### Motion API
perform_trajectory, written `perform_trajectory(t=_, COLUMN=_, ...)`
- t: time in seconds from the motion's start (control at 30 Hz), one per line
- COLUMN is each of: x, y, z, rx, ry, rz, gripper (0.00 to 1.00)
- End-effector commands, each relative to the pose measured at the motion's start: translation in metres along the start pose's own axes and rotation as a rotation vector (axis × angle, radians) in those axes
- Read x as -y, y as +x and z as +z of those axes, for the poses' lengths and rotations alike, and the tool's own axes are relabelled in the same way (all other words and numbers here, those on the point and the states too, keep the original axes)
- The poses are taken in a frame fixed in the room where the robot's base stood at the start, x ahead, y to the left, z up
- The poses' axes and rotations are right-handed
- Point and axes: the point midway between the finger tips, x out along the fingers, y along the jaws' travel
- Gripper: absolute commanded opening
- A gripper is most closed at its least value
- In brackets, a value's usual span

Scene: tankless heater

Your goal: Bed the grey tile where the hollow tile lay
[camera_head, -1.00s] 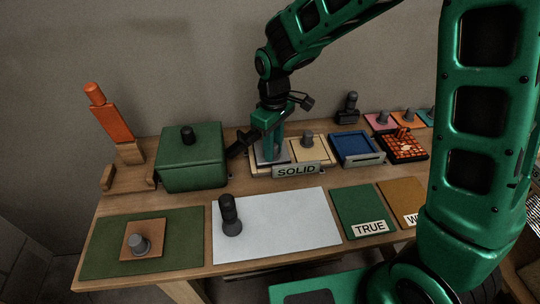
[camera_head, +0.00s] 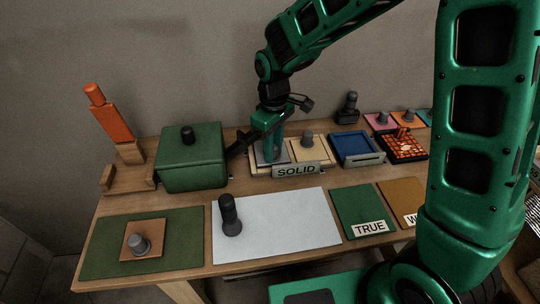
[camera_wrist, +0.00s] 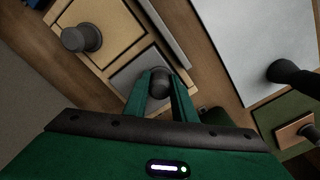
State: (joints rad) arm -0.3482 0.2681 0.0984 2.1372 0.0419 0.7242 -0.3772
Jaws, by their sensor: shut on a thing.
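My gripper (camera_head: 272,155) reaches down to the left part of the wooden tray (camera_head: 255,171) behind the "SOLID" sign (camera_head: 297,170). It is shut on the dark round knob (camera_wrist: 160,84) of the grey tile (camera_wrist: 128,74). In the head view the grey tile (camera_head: 262,160) is partly hidden by my fingers. It appears to lie in the tray beside a cream tile (camera_head: 309,152) with its own grey knob; any small gap under it cannot be told. A brown tile (camera_head: 155,245) with a grey knob lies on the green mat (camera_head: 100,257) at the front left.
A green lidded box (camera_head: 190,165) stands just left of the tray, and a blue tray (camera_head: 356,148) stands to its right. A dark upright handle (camera_head: 230,215) stands on the pale sheet (camera_head: 290,220) in front. An orange tile on a wooden stand (camera_head: 128,180) is far left.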

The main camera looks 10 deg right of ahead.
Motion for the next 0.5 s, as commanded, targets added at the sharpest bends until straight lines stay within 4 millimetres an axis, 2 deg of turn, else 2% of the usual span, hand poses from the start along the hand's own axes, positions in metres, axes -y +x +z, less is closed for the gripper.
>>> perform_trajectory(t=0.5, x=0.0001, y=0.0055, z=0.0001, rx=0.001, ry=0.0, rz=0.0, gripper=0.0)
